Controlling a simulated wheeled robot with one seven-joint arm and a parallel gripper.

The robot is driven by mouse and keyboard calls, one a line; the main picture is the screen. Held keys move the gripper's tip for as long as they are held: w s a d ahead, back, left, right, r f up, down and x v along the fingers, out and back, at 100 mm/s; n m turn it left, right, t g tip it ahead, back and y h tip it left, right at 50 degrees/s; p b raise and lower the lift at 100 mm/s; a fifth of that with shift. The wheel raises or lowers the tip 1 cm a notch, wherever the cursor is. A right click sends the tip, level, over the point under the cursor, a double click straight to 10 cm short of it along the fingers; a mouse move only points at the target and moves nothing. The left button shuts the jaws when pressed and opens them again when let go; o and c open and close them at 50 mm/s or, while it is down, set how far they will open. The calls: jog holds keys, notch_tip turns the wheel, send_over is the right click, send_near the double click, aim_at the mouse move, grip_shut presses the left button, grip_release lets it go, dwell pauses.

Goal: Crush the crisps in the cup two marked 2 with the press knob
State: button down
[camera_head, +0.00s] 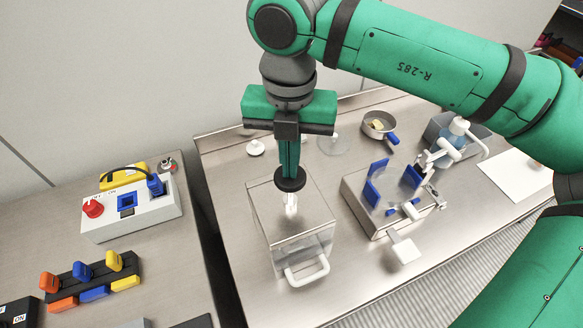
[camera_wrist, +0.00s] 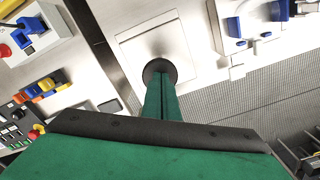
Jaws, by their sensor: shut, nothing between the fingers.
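My gripper (camera_head: 289,165) points straight down over a metal box (camera_head: 265,225) with a white front handle, its green fingers together. Their tips meet a black round knob (camera_head: 290,185), touching it or right above it; nothing shows between the fingers. A short white stem (camera_head: 291,204) shows below the knob, at the box top. In the wrist view the fingers (camera_wrist: 161,85) end at the same black knob (camera_wrist: 158,69), over the pale square box top (camera_wrist: 135,44). No cup marked 2 and no crisps can be made out.
A control box with a red button (camera_head: 93,208) and coloured levers (camera_head: 83,270) stand on the left bench. To the right is a metal unit with blue uprights (camera_head: 377,184). A pan (camera_head: 379,124) and a pump bottle (camera_head: 455,133) stand further back.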

jog(key=shift+f, duration=2.25)
jog(key=shift+r, duration=3.4)
jog(key=shift+f, duration=0.15)
jog(key=shift+f, duration=3.2)
jog(key=shift+r, duration=3.35)
jog(key=shift+f, duration=0.15)
